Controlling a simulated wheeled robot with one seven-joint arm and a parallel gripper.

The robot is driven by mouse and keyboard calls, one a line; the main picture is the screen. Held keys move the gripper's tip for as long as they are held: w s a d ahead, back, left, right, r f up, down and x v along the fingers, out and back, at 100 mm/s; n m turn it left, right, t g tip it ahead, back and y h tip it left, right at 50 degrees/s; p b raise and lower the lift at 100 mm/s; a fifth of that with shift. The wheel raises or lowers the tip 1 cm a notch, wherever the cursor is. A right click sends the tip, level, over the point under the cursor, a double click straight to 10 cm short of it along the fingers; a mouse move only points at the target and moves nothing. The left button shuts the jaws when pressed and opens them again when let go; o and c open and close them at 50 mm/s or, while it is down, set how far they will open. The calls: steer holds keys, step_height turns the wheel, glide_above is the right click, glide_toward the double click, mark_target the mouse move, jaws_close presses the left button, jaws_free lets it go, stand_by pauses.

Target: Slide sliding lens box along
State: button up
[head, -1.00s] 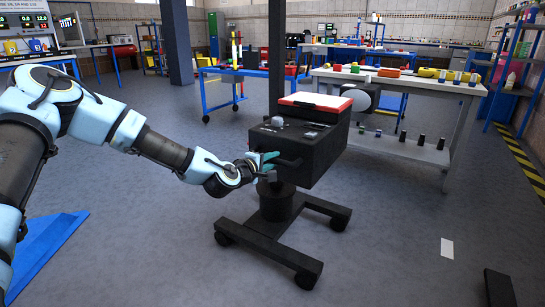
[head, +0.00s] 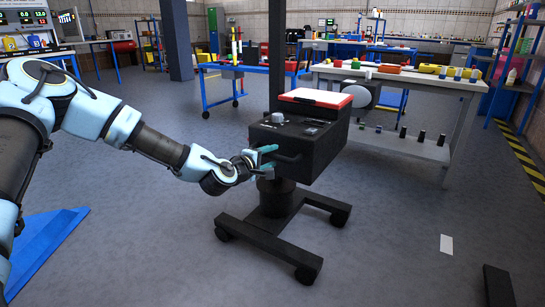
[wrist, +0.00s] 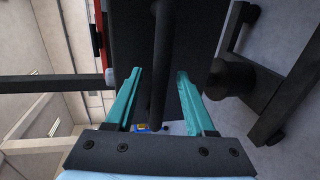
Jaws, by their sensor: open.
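The sliding lens box (head: 308,152) is a black box carried on a dark upright post over a wheeled stand. Its dark bar handle (head: 287,159) faces my gripper (head: 267,159). My gripper is open, with teal fingers one above the other at the handle. In the wrist view, the handle (wrist: 162,40) runs between the two spread fingers of my gripper (wrist: 160,73), with gaps visible on both sides. The dark box face (wrist: 198,30) is beyond it. I cannot tell how deep the handle sits between the fingers.
The wheeled stand (head: 263,247) spreads its legs on the grey floor. A white workbench (head: 455,86) with coloured items stands behind the box to the right. A blue-framed table (head: 222,90) stands behind to the left.

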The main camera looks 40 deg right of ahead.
steer(key=p+v, duration=0.1)
steer(key=v, duration=0.8)
steer(key=shift+a, duration=0.3)
steer(key=w+a+f+m+y, duration=0.2)
steer(key=a+y, duration=0.1)
steer(key=a, duration=0.4)
steer(key=w+a+f+m+y, duration=0.2)
steer(key=a+f+y, duration=0.1)
steer(key=a, duration=0.5)
steer(key=w+a+f+m+y, duration=0.2)
steer(key=a+y, duration=0.1)
steer(key=a, duration=0.4)
steer(key=s+a+r+n+g+y, duration=0.1)
steer(key=a+r+y, duration=0.2)
steer(key=a, duration=0.8)
steer(key=a+r+g+y, duration=0.15)
steer(key=a+r, duration=0.25)
steer(key=a, duration=0.6)
steer(key=s+a+r+n+y, duration=0.1)
steer(key=s+a+r, duration=0.2)
steer(key=s+a, duration=0.25)
step_height(320, 180, up, 27)
steer(key=w+p, duration=0.1)
steer(key=p, duration=2.5)
steer(key=shift+a+f+p, duration=0.15)
steer(key=shift+f+p, duration=0.05)
steer(key=shift+p, duration=0.15)
